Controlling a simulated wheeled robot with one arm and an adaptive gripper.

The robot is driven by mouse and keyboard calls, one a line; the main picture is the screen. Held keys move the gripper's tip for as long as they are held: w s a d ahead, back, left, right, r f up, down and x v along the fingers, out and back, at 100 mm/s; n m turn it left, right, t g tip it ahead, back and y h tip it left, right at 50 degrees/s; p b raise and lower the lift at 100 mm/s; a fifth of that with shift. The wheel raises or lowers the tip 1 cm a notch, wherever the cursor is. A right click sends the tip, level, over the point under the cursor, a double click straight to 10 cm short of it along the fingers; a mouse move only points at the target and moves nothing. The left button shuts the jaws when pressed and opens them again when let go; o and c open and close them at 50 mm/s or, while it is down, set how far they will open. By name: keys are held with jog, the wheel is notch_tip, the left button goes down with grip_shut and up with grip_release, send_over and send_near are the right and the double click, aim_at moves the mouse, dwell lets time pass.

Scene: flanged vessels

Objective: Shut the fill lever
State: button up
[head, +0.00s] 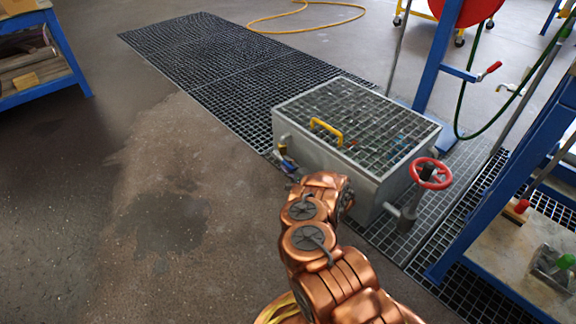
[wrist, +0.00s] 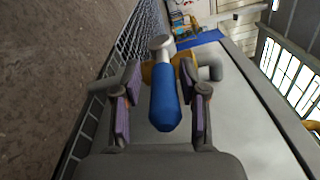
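The fill lever has a blue grip (wrist: 164,100) on a grey metal stem, in front of a brass-coloured valve body (wrist: 183,64) with a grey pipe elbow (wrist: 210,66). In the head view the lever (head: 289,164) is small, on the left side of the grey vessel (head: 330,160). My gripper (wrist: 162,98) is open, with one purple-padded finger on each side of the blue grip. Gaps show between both pads and the grip. In the head view my copper arm reaches to the vessel's left side and mostly hides the gripper.
The vessel has a grid top with a yellow handle (head: 326,131). A red handwheel (head: 430,173) stands at its right front. A blue-framed bench (head: 500,200) is at the right. The floor to the left is clear, with floor grating (head: 215,70) behind.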

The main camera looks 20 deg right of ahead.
jog(key=shift+o, duration=0.3)
jog(key=shift+d, duration=0.25)
jog(key=shift+s, duration=0.1)
jog(key=shift+s+d, duration=0.25)
jog(key=shift+s, duration=0.2)
jog(key=v, duration=1.1)
jog(key=shift+a, duration=0.15)
jog(key=shift+r, duration=0.1)
